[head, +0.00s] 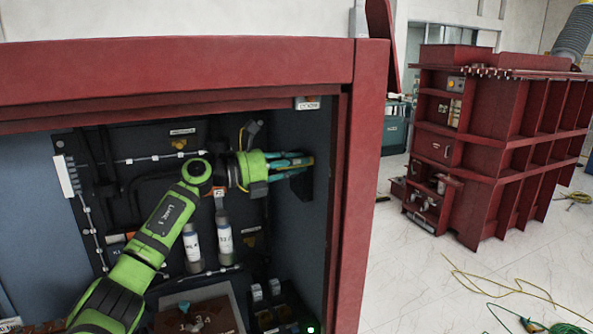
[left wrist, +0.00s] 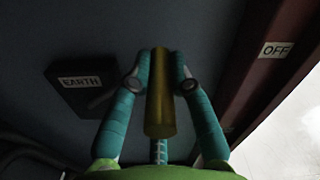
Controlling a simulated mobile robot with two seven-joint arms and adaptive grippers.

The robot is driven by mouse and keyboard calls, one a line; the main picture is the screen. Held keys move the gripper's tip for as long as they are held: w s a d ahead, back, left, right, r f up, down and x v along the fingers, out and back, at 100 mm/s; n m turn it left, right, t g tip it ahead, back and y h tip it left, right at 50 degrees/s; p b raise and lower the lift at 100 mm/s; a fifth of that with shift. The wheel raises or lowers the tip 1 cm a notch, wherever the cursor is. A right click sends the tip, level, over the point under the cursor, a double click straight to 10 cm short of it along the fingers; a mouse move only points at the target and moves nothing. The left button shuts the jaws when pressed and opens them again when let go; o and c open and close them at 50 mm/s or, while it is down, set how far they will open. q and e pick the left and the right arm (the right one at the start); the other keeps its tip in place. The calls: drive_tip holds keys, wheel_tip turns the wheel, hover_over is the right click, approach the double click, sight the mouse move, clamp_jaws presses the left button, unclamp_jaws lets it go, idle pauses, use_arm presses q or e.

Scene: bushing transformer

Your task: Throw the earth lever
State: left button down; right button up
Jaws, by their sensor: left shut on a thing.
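The earth lever (left wrist: 159,105) is a dull yellow bar, seen close up in the left wrist view. My left gripper (left wrist: 160,80) is shut on it, with one teal finger on each side. In the head view my left gripper (head: 302,163) reaches into the red cabinet, against its right inner wall. A dark block with an EARTH label (left wrist: 80,83) is left of the lever, and an OFF label (left wrist: 275,49) is on the red frame to the right. The lever's mounting is hidden. My right gripper is not in view.
The red cabinet frame (head: 372,180) borders the opening closely on the right. Inside are a dark back panel, cables and labelled cylinders (head: 224,238). A red transformer (head: 500,150) stands on the pale floor outside, with loose yellow and green cables (head: 500,285).

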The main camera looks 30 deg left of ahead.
use_arm(q)
drive_tip(key=shift+w+a+r, duration=0.2)
drive_tip(key=shift+a+r, duration=0.1)
drive_tip(key=shift+r, duration=0.5)
drive_tip(key=c, duration=1.1)
unclamp_jaws()
drive_tip(key=shift+w+f, duration=0.1)
drive_tip(key=shift+f, duration=0.1)
drive_tip(key=shift+s+a+f, duration=0.1)
drive_tip(key=shift+s+a, duration=0.15)
drive_tip(key=shift+s, duration=0.1)
drive_tip(key=v, duration=1.1)
drive_tip(key=shift+a, duration=0.1)
